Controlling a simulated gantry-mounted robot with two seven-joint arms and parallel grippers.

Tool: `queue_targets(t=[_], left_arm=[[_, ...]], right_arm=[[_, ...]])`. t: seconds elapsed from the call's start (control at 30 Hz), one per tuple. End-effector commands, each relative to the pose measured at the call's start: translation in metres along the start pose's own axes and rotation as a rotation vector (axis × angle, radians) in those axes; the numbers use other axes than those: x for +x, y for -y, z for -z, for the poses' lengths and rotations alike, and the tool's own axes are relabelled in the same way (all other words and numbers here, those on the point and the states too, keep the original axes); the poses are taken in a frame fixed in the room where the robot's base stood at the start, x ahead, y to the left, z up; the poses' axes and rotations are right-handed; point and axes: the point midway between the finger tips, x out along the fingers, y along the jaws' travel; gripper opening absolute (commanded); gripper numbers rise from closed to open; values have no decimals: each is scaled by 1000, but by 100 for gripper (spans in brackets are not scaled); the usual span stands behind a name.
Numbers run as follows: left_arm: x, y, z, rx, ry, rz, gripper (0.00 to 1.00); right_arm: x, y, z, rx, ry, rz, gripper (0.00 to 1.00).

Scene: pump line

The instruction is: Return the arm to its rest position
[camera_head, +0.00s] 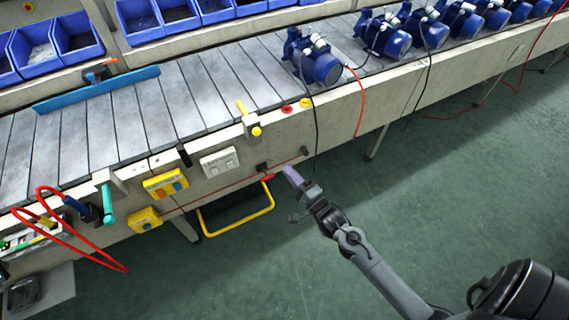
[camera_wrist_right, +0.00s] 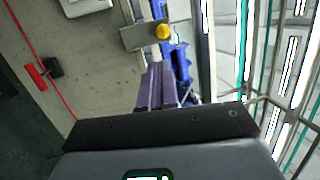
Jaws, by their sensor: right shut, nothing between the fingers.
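My right gripper (camera_head: 291,177) is in front of the side panel of the conveyor, at the end of my right arm, which comes in from the lower right. Its purple fingers are shut together and hold nothing. In the right wrist view the shut fingers (camera_wrist_right: 155,88) point up the picture, with the beige conveyor side behind them. My left gripper does not show in either view.
The conveyor (camera_head: 190,92) carries several blue pumps (camera_head: 313,58) with hanging cables. Its side bears a yellow switch box (camera_head: 165,184), a white socket (camera_head: 219,162) and a yellow-framed step (camera_head: 236,218) below. Blue bins (camera_head: 77,36) stand behind.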

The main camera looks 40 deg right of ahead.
Motion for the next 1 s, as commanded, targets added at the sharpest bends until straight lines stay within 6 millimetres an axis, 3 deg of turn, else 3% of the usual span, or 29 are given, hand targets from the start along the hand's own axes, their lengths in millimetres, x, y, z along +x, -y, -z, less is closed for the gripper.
queue_targets(t=[0.57,0.7,0.77,0.87,1.0], left_arm=[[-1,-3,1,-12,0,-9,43],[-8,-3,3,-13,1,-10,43],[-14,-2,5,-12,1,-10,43],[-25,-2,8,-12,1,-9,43],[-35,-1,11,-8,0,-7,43]], right_arm=[[-5,0,0,1,0,-1,0],[-17,-4,-1,0,2,-31,0],[-28,-3,-8,3,16,-49,0],[-39,24,-31,12,55,-55,0],[-51,40,-62,-111,100,-218,0]])
